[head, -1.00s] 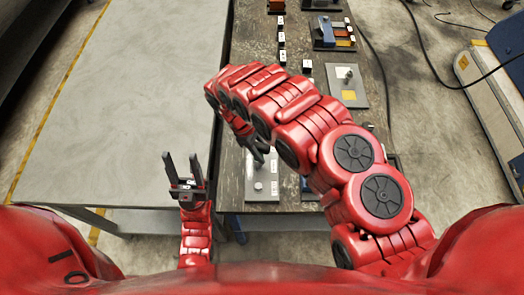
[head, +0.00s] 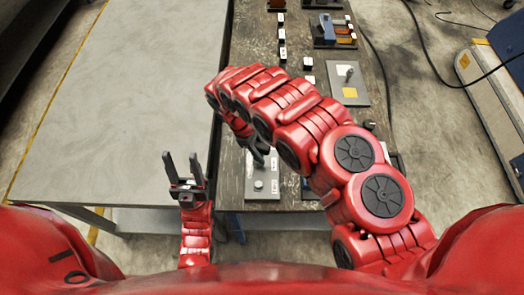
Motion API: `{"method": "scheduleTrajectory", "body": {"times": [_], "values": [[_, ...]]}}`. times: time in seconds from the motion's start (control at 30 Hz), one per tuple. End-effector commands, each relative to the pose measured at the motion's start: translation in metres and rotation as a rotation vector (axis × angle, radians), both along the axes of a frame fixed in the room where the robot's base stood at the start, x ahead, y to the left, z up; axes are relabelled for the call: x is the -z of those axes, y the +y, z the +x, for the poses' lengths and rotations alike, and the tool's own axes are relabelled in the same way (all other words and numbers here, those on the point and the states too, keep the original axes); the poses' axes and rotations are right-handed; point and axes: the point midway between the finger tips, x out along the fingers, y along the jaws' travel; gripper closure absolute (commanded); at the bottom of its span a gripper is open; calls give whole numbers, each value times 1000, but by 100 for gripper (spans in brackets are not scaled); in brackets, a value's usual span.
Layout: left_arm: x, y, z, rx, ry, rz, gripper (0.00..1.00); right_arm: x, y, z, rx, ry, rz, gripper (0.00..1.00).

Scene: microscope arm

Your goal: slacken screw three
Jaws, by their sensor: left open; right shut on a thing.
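A grey metal plate (head: 265,193) lies near the front edge of the dark worktable. A small round screw head (head: 258,184) shows on its front part, with small white labels to its right; their numbers are too small to read. My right gripper (head: 259,158) reaches down over the back part of the plate, shut on what seems to be another screw there. That screw is hidden by the fingers and arm, so I cannot tell its number. My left gripper (head: 183,165) is open and empty, fingers pointing up, at the front edge of the pale table, away from the plate.
Small labelled blocks (head: 282,36) stand in a row further back. Another grey plate (head: 345,80) with a post and yellow label lies at right. A blue and orange device (head: 328,30) stands behind. The pale table (head: 120,110) at left is clear.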

Motion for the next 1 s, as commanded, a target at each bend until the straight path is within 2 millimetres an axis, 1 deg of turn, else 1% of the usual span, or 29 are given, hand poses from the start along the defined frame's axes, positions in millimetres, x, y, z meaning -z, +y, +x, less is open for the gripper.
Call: {"method": "scheduleTrajectory", "body": {"times": [0.4, 0.77, 0.87, 1.0], "values": [[9, 0, 0, 0, 0, 0, 50, 11, 0, 0, 0, 0, 0, 100], [9, 0, 0, 0, 0, 0, 50, 12, 0, 0, 0, 0, 0, 100], [8, 0, 0, 0, 0, 0, 50, 10, -1, 1, -59, 0, -2, 100], [3, 0, 0, 0, 0, 0, 50, 9, -2, 2, -250, 2, -5, 100]]}}
